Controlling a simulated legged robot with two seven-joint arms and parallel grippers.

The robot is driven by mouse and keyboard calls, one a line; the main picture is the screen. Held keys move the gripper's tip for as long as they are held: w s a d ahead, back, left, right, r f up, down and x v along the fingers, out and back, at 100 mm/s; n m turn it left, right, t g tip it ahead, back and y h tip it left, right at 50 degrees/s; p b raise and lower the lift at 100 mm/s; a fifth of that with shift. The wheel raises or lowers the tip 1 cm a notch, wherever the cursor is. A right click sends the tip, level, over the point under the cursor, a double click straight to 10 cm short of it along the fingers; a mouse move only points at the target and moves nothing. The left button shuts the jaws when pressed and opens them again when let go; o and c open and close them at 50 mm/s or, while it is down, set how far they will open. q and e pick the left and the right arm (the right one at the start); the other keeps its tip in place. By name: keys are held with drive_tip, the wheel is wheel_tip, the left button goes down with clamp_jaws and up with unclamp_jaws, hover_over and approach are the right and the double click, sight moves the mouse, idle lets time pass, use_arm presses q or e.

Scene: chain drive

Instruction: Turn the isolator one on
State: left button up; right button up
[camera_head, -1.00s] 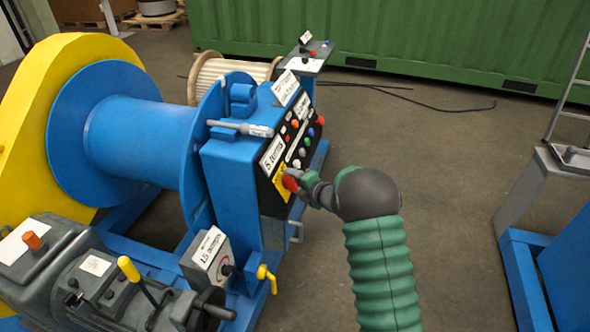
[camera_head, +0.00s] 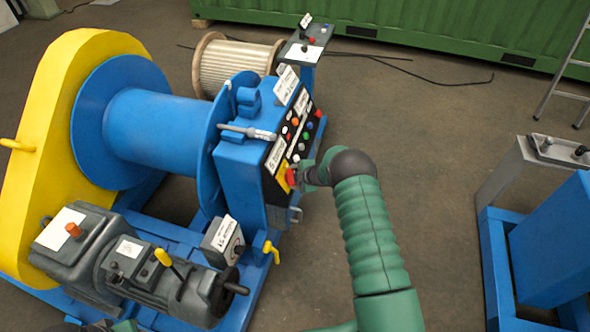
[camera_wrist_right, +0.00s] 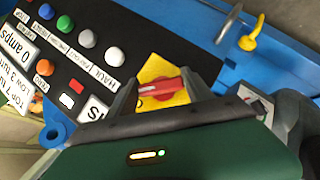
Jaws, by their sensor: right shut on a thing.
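The isolator is a red rotary handle (camera_head: 291,178) on a yellow plate (camera_head: 281,177), low on the black control panel of the blue winch cabinet. My right gripper (camera_head: 298,176) is at the handle, in front of the panel. In the right wrist view the red handle (camera_wrist_right: 160,88) lies between the two grey fingers of my right gripper (camera_wrist_right: 158,92), which is shut on it. The yellow plate (camera_wrist_right: 165,68) shows behind it. The handle's ends are partly hidden by the fingers.
Several coloured buttons and white labels (camera_wrist_right: 103,70) sit beside the isolator on the panel. The blue drum (camera_head: 150,130) and grey motor (camera_head: 150,275) are to the left.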

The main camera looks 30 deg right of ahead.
drive_tip(key=shift+s+d+f, duration=0.1)
drive_tip(key=shift+s+f, duration=0.05)
idle(0.3)
drive_tip(key=o, duration=1.4)
drive_tip(key=shift+c, duration=0.2)
drive_tip(key=p+v, duration=0.1)
drive_tip(key=v, duration=1.5)
drive_tip(key=shift+r, duration=0.3)
